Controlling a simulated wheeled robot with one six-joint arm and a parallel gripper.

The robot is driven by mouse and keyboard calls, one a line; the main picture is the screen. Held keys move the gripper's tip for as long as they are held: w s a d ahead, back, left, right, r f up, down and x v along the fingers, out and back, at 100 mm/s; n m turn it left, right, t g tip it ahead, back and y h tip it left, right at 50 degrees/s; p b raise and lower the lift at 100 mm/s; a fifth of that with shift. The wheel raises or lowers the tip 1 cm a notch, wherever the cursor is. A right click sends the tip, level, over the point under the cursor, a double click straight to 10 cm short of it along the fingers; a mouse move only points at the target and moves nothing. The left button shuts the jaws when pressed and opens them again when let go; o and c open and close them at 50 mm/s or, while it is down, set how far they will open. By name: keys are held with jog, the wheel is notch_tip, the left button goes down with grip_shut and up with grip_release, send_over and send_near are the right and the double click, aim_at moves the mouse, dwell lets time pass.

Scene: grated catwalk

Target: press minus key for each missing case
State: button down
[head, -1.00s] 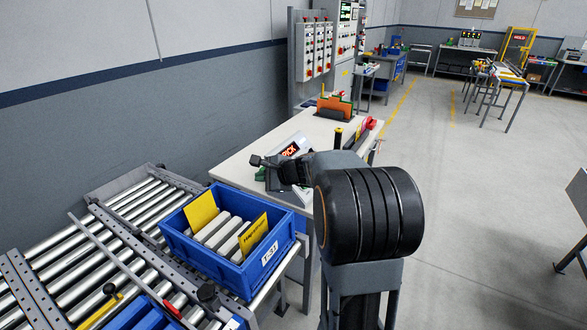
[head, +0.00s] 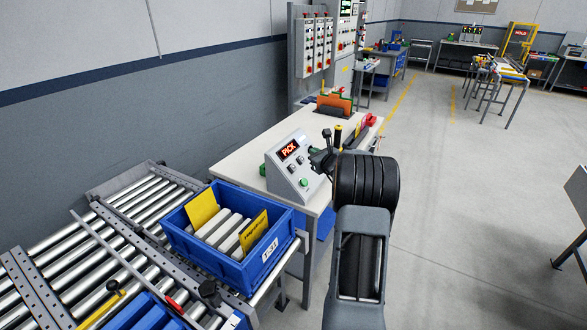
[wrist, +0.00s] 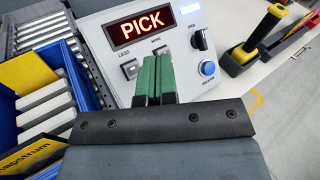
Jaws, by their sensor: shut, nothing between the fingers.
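The control box (head: 281,181) stands on the white table, its red display (wrist: 140,26) reading PICK. In the wrist view, a square LESS key (wrist: 130,69) and a MORE key (wrist: 161,50) sit below the display. A black knob (wrist: 199,40) and a lit blue button (wrist: 207,68) are to their right. My gripper (wrist: 153,62) is shut and empty, its green fingertips in front of the box, overlapping the area beside the two keys. Contact cannot be told. A blue tote (head: 268,264) holds several pale cases (head: 222,232) and yellow cards.
The tote rests on the roller conveyor (head: 60,245) left of the table (head: 232,163). An orange-and-dark holder (head: 333,103) stands at the table's far end.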

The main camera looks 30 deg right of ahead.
aim_at(293, 164)
jog(key=w+f+b, duration=0.1)
jog(key=w+a+f+b, duration=0.1)
jog(key=w+f, duration=0.1)
jog(key=w+a+f+b, duration=0.1)
jog(key=f, duration=0.1)
jog(key=shift+w+a+f+b, duration=0.15)
jog(key=shift+a+f+b, duration=0.05)
jog(key=shift+b, duration=0.1)
jog(key=shift+w+a+f+b, duration=0.35)
jog(key=shift+w+f+b, duration=0.05)
jog(key=shift+w+b, duration=0.25)
jog(key=shift+w+a+f+b, duration=0.2)
jog(key=shift+w+f+b, duration=0.25)
jog(key=shift+b, duration=0.35)
jog(key=shift+w+a+f+b, duration=0.25)
jog(key=shift+f+b, duration=0.25)
jog(key=shift+b, duration=0.25)
dwell(2.5)
jog(key=shift+s+d+r, duration=0.1)
jog(key=shift+r, duration=0.05)
dwell(0.4)
jog(key=shift+s+d+r+p, duration=0.4)
jog(key=shift+s+r, duration=0.25)
jog(key=shift+r, duration=0.1)
